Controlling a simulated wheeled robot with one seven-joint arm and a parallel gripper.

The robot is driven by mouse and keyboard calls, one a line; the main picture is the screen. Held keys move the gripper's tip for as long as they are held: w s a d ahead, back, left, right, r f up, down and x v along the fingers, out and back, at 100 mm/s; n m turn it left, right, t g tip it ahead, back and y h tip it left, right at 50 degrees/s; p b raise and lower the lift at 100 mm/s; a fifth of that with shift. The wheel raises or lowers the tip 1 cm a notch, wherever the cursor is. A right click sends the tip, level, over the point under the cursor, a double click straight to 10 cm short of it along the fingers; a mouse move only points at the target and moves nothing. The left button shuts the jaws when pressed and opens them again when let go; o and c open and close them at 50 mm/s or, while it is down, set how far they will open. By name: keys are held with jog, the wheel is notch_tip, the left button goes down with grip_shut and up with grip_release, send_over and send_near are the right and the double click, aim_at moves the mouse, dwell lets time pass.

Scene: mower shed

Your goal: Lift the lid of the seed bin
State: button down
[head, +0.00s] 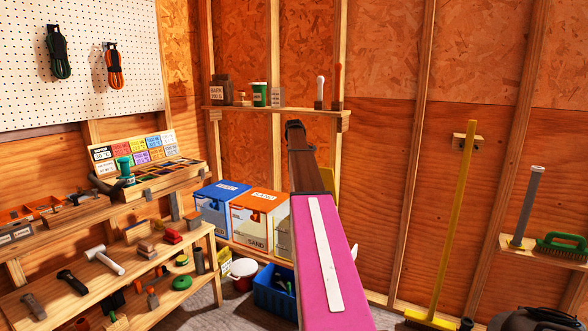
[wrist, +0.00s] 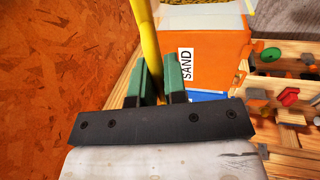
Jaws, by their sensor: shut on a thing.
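In the wrist view my gripper (wrist: 157,72) has its green fingers shut on a yellow bar-like part (wrist: 148,45), which runs up out of the frame. Whether this is the seed bin's lid handle cannot be told. In the head view my arm hides the gripper. A yellowish bin (head: 283,243), partly behind my arm, stands right of the orange bin (head: 253,228) labelled SAND; its own label is hidden. The orange bin also shows in the wrist view (wrist: 215,45), right of the fingers.
A blue bin (head: 211,214) stands left of the orange one. A workbench (head: 130,262) with tools is at the left. A shelf (head: 275,113) holding pots and hand tools is on the back wall above. A blue crate (head: 268,300) and a red-and-white pot (head: 242,270) sit below.

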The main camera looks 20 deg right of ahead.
jog(key=shift+w+d+r, duration=0.35)
jog(key=shift+w+d, duration=0.25)
jog(key=shift+d, duration=0.25)
jog(key=c, duration=1.2)
grip_release()
jog(key=v, duration=1)
jog(key=shift+s+r, duration=0.1)
jog(key=shift+r, duration=0.25)
jog(key=shift+a+f, duration=0.1)
